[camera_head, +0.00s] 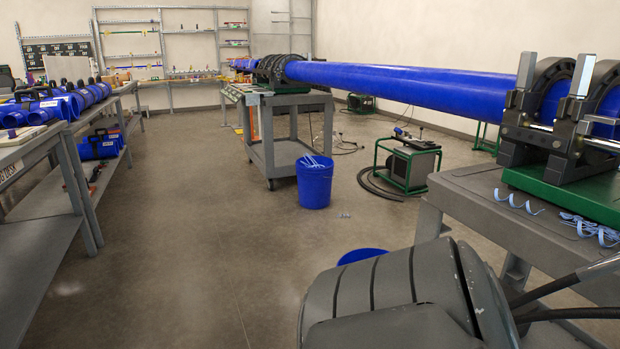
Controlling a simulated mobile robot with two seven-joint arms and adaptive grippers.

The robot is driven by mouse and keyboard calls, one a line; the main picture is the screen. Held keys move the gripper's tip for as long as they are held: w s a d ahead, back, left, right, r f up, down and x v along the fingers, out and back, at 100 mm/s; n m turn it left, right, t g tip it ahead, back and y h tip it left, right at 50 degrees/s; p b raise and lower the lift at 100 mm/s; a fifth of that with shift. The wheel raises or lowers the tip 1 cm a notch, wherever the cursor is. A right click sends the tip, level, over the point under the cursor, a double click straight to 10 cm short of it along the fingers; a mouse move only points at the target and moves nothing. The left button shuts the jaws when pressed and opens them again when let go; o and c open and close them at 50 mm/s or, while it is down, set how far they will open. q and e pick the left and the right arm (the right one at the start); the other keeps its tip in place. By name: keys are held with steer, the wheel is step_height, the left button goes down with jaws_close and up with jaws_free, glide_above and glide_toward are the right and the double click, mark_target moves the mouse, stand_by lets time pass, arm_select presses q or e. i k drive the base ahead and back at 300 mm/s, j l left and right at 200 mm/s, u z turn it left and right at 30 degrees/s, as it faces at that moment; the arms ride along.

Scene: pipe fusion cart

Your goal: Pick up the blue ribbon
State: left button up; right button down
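Light blue curled ribbons lie in several places. One loose curl (518,203) lies on the grey top of the right cart (468,197), in front of the green base of the pipe clamp. A tangle of ribbon (592,228) lies farther right on the same cart top, near its front edge. A small piece of ribbon (344,215) lies on the floor. More ribbon (315,161) sticks out of the blue bucket (314,187). Neither of my grippers shows in the head view.
A long blue pipe (400,80) runs through black clamps (553,100) on the right cart to a far cart (280,155). A second blue bucket (362,255) is partly hidden. A large grey ribbed body fills the bottom right. The floor at centre left is clear.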

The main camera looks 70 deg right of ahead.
mark_target(510, 198)
steer(key=z, duration=3.45)
